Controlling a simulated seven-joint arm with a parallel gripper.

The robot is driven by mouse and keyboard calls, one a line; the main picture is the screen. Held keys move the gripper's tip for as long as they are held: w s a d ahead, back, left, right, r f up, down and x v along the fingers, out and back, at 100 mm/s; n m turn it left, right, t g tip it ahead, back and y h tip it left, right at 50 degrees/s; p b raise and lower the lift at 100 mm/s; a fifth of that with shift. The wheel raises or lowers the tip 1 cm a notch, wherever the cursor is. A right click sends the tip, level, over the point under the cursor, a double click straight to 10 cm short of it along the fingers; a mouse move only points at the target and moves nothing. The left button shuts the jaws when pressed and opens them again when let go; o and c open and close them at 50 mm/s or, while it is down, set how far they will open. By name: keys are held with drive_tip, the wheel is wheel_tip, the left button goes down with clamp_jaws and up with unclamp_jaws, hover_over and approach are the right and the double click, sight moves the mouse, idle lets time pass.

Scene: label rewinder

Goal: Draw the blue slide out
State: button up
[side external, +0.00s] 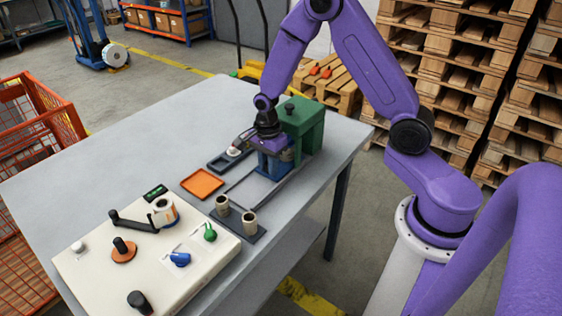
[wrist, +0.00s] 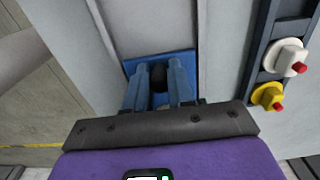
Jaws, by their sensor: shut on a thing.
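The blue slide (side external: 275,168) sits between two dark rails, at the front of the green housing (side external: 305,122). In the wrist view the slide (wrist: 186,58) shows as a blue plate with a dark knob (wrist: 158,75) standing on it. My gripper (wrist: 157,88) has its two fingers on either side of this knob and is shut on it. In the side view my gripper (side external: 272,153) is low over the slide, close against the housing, and its fingertips are hard to make out. How much of the slide lies inside the housing is hidden.
The rails (side external: 240,183) run over clear table in front of the slide. A dark tray (side external: 217,163) with white and yellow pieces lies beside them. An orange tray (side external: 202,184), a holder with two tan cylinders (side external: 249,220) and the cream rewinder (side external: 110,240) stand nearer the camera.

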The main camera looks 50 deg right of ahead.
drive_tip(key=shift+a, duration=5)
drive_tip(key=o, duration=0.8)
wheel_tip(320, 180, up, 7)
